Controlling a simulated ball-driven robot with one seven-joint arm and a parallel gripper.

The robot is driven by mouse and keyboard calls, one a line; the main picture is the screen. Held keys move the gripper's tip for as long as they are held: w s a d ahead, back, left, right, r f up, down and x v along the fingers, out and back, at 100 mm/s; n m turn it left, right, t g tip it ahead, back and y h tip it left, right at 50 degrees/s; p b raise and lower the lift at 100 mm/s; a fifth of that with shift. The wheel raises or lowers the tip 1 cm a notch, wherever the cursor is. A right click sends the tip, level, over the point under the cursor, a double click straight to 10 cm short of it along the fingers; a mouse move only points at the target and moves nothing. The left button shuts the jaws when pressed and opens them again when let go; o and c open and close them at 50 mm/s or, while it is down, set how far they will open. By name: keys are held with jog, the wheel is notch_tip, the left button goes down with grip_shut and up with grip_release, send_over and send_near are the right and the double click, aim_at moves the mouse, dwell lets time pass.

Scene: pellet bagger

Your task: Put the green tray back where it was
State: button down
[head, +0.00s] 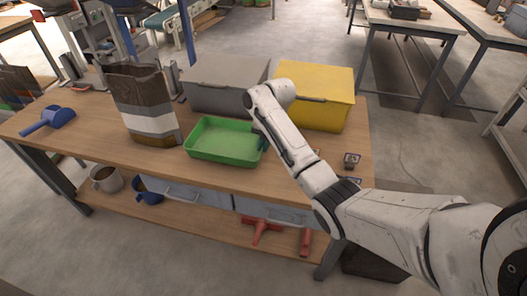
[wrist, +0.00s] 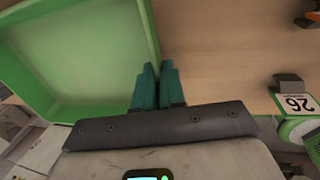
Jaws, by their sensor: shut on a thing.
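The green tray (head: 225,145) is empty and sits level at the middle of the wooden bench, on it or just above it; I cannot tell which. In the wrist view the tray (wrist: 85,45) fills the left side. My gripper (head: 262,141) is at the tray's right side, largely hidden behind my arm in the head view. In the wrist view its teal fingers (wrist: 158,82) are shut on the tray's right wall.
A grey bin (head: 222,85) and a yellow bin (head: 315,97) stand behind the tray. An open brown-and-white sack (head: 148,110) is to its left, with a blue scoop (head: 55,119) farther left. A small item (head: 351,160) lies at the bench's right.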

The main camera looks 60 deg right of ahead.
jog(key=shift+w+f, duration=0.1)
jog(key=shift+f, duration=1.55)
jog(key=shift+f, duration=0.15)
jog(key=c, duration=1.2)
grip_release()
